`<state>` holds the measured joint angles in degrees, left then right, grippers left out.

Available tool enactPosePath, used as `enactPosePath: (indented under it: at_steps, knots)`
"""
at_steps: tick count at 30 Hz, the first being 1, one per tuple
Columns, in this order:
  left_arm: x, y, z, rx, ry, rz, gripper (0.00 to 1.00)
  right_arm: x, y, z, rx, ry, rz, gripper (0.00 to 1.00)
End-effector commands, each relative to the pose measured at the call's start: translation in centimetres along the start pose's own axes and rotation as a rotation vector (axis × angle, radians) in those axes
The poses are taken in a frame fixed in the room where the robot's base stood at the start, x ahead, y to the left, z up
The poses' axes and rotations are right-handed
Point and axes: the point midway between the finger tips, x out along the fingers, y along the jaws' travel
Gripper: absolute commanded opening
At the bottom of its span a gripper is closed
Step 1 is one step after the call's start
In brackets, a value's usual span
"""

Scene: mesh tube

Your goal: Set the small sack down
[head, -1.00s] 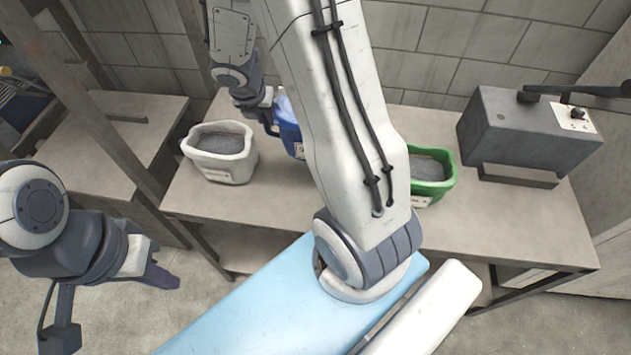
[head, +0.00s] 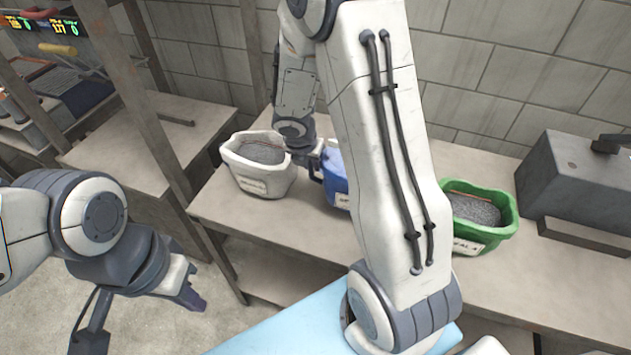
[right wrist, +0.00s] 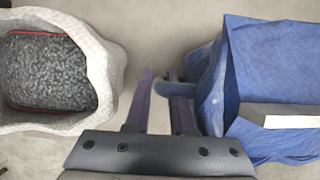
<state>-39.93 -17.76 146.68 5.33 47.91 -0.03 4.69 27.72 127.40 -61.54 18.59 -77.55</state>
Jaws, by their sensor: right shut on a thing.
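A blue sack (head: 336,180) is at the table, between a white sack (head: 262,182) and a green sack (head: 487,233). My right arm hides its right part in the head view. My right gripper (right wrist: 163,100) is shut on a blue strap or ear at the left side of the blue sack (right wrist: 270,75). The sack looks upright and low by the tabletop; whether its base touches is hidden. My left gripper (head: 192,297) hangs empty at the lower left, away from the sacks; its finger gap is unclear.
The white sack, filled with grey grains, also shows in the right wrist view (right wrist: 110,60), a short gap left of my right gripper. A grey machine (head: 575,185) stands on the table (head: 225,208) at the right. Shelving with objects is at the far left.

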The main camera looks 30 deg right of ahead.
Motion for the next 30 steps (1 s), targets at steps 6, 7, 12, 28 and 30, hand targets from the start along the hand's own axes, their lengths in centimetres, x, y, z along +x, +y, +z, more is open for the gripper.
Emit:
enactPosePath:
  at_steps: [6, 7, 12, 28, 30]
  knots:
    - [1.7, -0.1, 0.1, 0.000, 0.000, 0.000, 0.00, 2.3, 0.0, -0.9, -0.003, 0.000, -0.001, 0.00]
    - [2.0, -0.1, 0.1, 0.000, 0.000, 0.000, 0.00, 2.7, 0.0, -1.1, -0.001, -0.001, -0.001, 0.00]
    - [2.6, -0.2, 0.1, 0.000, 0.000, 0.000, 0.00, 3.7, 0.1, -1.4, -0.002, -0.002, 0.000, 0.00]
    - [2.6, -0.2, 0.1, 0.000, 0.000, 0.000, 0.00, 3.7, 0.1, -1.5, 0.001, 0.000, 0.001, 0.52]
    - [2.6, -0.2, 0.1, 0.000, 0.000, 0.000, 0.00, 3.7, 0.1, -1.5, 0.001, 0.000, 0.001, 0.52]
